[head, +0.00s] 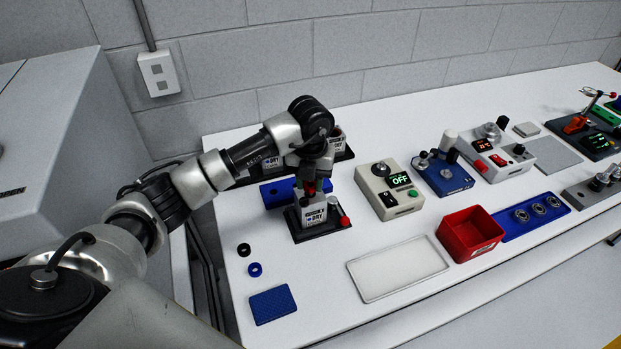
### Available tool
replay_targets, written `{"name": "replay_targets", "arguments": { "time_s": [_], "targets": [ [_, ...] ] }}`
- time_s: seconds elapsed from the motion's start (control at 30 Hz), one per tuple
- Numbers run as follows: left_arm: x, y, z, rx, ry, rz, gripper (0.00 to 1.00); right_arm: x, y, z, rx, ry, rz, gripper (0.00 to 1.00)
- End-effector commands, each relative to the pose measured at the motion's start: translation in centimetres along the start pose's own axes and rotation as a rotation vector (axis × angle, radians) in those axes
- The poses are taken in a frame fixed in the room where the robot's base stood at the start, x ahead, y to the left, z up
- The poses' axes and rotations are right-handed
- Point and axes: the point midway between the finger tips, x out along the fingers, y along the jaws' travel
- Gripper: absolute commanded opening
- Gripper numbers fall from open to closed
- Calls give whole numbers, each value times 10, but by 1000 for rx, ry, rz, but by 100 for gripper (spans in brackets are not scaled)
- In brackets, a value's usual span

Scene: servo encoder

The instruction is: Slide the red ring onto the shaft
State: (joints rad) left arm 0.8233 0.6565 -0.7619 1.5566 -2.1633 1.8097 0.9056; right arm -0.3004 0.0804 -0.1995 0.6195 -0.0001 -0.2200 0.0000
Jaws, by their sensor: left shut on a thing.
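My left gripper (310,180) comes in from the left and points down over a grey servo unit (313,213) on a black base. It is shut on the red ring (311,188), of which only a small red patch shows between the fingers. A little green shows beside it. The ring is right above the top of the unit. The shaft is hidden by the gripper, so I cannot tell whether the ring is around it or above it. My right gripper is out of view.
A black ring (244,250), a blue ring (255,269) and a blue pad (273,304) lie front left. A blue block (270,195) and a second labelled unit are behind. A beige OFF box (389,191), white tray (397,268) and red bin (470,232) stand right.

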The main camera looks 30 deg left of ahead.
Motion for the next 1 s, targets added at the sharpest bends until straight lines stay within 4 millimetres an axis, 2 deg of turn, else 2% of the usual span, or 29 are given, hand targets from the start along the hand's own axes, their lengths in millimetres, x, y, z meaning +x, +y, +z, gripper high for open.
{"name": "replay_targets", "arguments": {
  "time_s": [0.13,0.4,0.43,0.6,0.8,0.93,1.0],
  "targets": [
    [6,0,0,0,1,0,9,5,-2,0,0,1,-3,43],
    [6,0,0,0,0,0,9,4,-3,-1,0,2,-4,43],
    [6,0,0,0,0,0,33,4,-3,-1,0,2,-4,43],
    [6,0,0,0,0,0,59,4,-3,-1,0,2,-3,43],
    [6,0,0,0,0,0,62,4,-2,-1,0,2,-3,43],
    [6,0,0,0,0,0,79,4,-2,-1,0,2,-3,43],
    [6,0,0,0,0,0,79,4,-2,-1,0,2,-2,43]
  ]
}}
